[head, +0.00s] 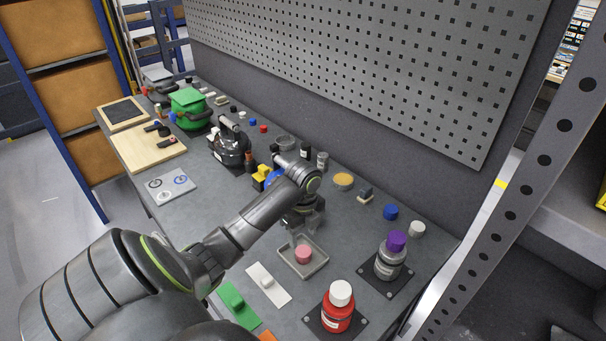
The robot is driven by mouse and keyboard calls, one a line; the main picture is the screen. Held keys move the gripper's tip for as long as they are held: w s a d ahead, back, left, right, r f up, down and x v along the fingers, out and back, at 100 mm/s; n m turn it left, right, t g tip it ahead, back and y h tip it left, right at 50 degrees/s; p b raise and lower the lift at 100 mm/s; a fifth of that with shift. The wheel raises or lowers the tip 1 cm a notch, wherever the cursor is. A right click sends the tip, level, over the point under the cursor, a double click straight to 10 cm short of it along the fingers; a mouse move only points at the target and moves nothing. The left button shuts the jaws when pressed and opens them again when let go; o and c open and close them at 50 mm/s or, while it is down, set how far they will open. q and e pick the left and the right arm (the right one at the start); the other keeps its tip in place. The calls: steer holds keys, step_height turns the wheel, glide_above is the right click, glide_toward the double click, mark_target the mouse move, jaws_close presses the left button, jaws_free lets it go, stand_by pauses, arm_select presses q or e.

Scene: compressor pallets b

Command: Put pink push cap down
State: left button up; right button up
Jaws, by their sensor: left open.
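The pink push cap (303,253) lies in a small grey tray (318,266) on the workbench. My left gripper (304,230) is open just above and behind the cap, over the far side of the tray. Its wrist hides part of the bench behind it, and the fingers are small and hard to make out. No gap between the cap and the tray floor shows. My right gripper is not in view.
A red bottle with a white cap (338,308) and a grey bottle with a purple cap (390,258) stand right of the tray on dark plates. White (268,284) and green (238,306) plates lie left of it. A perforated panel (370,70) rises behind.

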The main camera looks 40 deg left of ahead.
mark_target(303, 250)
arm_select(q)
steer(key=shift+r+b, duration=0.3)
steer(key=shift+r, duration=1.8)
